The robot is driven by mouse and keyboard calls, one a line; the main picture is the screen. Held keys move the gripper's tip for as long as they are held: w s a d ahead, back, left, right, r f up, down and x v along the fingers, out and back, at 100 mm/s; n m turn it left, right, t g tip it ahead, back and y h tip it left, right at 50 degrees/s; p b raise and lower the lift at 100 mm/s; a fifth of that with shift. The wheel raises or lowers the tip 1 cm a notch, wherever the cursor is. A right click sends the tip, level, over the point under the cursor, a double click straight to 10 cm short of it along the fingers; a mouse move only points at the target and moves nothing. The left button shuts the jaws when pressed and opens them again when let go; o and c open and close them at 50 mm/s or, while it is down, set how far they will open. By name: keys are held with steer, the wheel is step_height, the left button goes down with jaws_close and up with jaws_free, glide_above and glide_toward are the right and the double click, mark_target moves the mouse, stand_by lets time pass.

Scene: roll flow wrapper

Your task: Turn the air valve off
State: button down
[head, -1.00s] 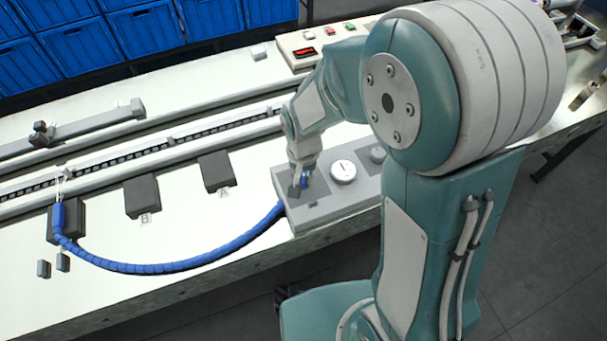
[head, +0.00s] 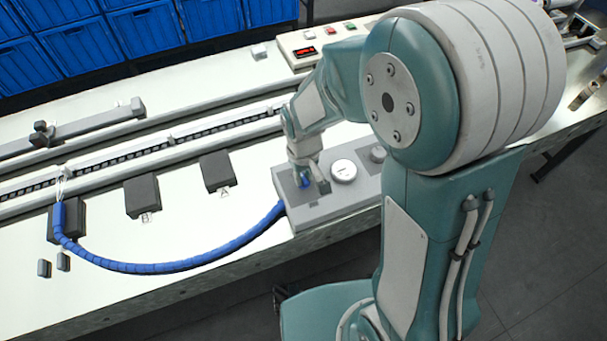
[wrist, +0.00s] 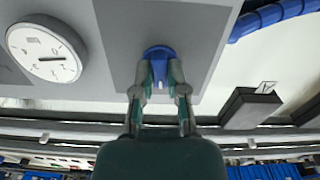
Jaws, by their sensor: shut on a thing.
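The air valve is a blue knob (wrist: 159,52) on a dark panel of the grey control box (head: 345,207). In the wrist view my gripper (wrist: 161,72) is shut on the knob, with one finger on each side of it. In the head view my gripper (head: 311,184) is over the left part of the box, and only a little of the blue knob (head: 305,183) shows between the fingers. A round white gauge (head: 343,171) with a dark needle is beside the valve; it also shows in the wrist view (wrist: 45,53).
A blue hose (head: 165,267) runs from the box's left side across the bench to a black block. Black blocks (head: 216,171) stand left of the box. A rail (head: 150,147) runs behind. A panel with buttons (head: 318,43) is farther back.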

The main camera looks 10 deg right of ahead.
steer(key=n, duration=0.4)
steer(key=shift+w+a+n, duration=0.1)
steer(key=shift+w+n, duration=0.05)
steer(key=shift+n, duration=0.15)
stand_by(0.5)
steer(key=c, duration=0.7)
jaws_free()
steer(key=shift+o, duration=0.2)
step_height(320, 180, up, 12)
